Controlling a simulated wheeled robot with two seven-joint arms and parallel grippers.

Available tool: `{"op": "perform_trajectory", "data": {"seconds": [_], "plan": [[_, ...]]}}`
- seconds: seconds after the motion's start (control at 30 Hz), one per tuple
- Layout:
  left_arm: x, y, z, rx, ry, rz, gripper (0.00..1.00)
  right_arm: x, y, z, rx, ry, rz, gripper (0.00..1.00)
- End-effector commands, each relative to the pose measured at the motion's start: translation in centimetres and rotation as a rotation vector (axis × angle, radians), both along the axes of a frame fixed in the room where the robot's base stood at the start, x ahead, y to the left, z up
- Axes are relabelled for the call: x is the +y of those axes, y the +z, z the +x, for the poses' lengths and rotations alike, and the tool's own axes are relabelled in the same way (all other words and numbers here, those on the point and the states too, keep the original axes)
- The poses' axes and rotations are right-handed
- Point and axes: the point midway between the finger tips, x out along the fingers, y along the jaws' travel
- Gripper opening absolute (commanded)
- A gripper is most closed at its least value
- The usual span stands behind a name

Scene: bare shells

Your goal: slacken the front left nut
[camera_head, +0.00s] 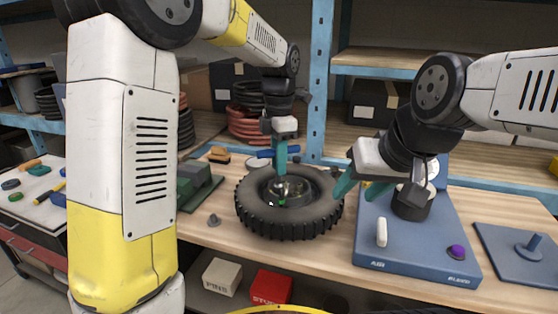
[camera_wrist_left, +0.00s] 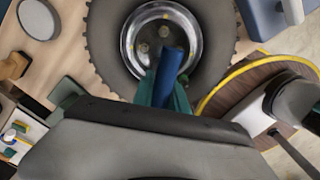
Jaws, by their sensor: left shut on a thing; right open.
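A black tyre (camera_head: 252,215) lies flat on the wooden bench, with a shiny metal hub (camera_head: 296,188) in its middle. The wrist view shows the hub (camera_wrist_left: 128,42) with several small nuts or studs (camera_wrist_left: 163,32); I cannot tell which is the front left nut. My left gripper (camera_head: 281,168) points down over the hub, its teal fingers shut on a blue tool (camera_wrist_left: 169,72). My right gripper (camera_head: 360,187) is open, right of the tyre and beside the blue stand.
The blue stand (camera_head: 375,262) carries a dial, a white peg and a purple knob. A blue plate with a post (camera_head: 515,260) is at the far right. Bins (camera_head: 270,286) sit below.

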Motion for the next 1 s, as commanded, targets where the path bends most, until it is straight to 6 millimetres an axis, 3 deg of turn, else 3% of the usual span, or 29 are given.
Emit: {"op": "perform_trajectory", "data": {"seconds": [0.43, 0.7, 1.0], "plan": [[0.00, 0.01, 0.00, -0.001, 0.091, 0.001, 0.00, 0.00, 0.00, 0.00, 0.000, 0.000, 0.000, 0.49], [0.02, 0.00, 0.00, 0.000, 0.316, 0.001, 0.00, 0.00, 0.00, 0.00, 0.000, 0.000, 0.000, 0.49], [0.01, -0.01, -0.01, 0.000, 0.330, 0.001, 0.00, 0.00, 0.00, 0.00, 0.000, 0.000, 0.000, 0.49]]}}
